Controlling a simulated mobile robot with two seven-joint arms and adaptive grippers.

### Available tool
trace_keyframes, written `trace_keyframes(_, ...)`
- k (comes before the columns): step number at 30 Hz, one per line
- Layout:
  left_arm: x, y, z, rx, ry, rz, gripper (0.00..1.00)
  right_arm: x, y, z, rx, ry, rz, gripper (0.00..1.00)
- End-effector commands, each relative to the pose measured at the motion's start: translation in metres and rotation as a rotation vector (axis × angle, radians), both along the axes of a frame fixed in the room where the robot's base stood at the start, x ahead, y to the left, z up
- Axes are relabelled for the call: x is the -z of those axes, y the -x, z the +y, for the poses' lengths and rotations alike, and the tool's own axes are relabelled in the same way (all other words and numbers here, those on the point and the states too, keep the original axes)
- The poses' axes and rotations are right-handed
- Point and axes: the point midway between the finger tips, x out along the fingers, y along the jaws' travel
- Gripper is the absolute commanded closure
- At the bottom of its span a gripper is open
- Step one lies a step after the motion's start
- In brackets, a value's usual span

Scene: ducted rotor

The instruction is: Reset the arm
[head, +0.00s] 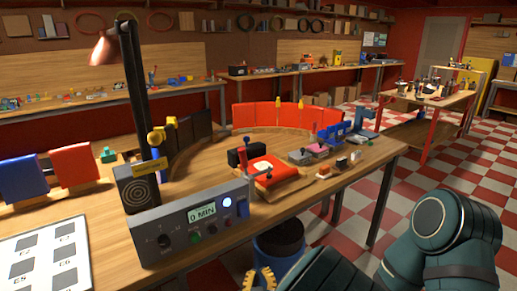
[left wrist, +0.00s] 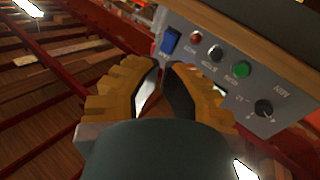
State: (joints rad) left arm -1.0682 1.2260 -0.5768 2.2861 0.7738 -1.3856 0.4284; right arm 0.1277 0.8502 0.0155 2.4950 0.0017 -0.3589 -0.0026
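My left gripper (head: 259,279) is at the bottom of the head view, below the bench front and in front of a dark blue bin. In the left wrist view its two gold fingers (left wrist: 164,70) stand a little apart, with nothing seen between them. The grey control box (head: 190,222) stands at the bench edge, with a dial, small buttons, a lit blue button and a display reading 0 MIN. Its panel (left wrist: 215,75) shows beyond the fingers in the left wrist view, not touched. My right gripper is not in view.
A dark post with a copper lamp (head: 103,50) rises by the box. The bench (head: 330,185) holds a red tray (head: 268,172), blue bins and small parts. The blue bin (head: 280,243) stands below the bench edge. Checkered floor (head: 475,165) is open at the right.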

Motion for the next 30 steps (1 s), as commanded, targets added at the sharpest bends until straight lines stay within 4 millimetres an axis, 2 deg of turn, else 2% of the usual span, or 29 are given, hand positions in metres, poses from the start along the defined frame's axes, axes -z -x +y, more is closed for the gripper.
trace_keyframes(5,0.046,0.001,0.03,-0.041,0.008,0.209,1.0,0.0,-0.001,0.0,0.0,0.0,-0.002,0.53)
trace_keyframes(10,0.095,0.016,0.057,-0.059,0.029,0.457,1.0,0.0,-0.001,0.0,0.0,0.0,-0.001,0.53)
trace_keyframes(15,0.145,0.048,0.081,-0.038,0.081,0.762,1.0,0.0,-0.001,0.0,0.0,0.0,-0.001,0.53)
trace_keyframes(18,0.165,0.072,0.089,0.005,0.12,0.925,1.0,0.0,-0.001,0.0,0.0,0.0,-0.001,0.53)
trace_keyframes(24,0.182,0.12,0.098,0.139,0.202,1.187,1.0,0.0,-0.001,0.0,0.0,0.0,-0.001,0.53)
trace_keyframes(30,0.178,0.154,0.102,0.281,0.249,1.331,1.0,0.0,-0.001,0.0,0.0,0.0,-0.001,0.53)
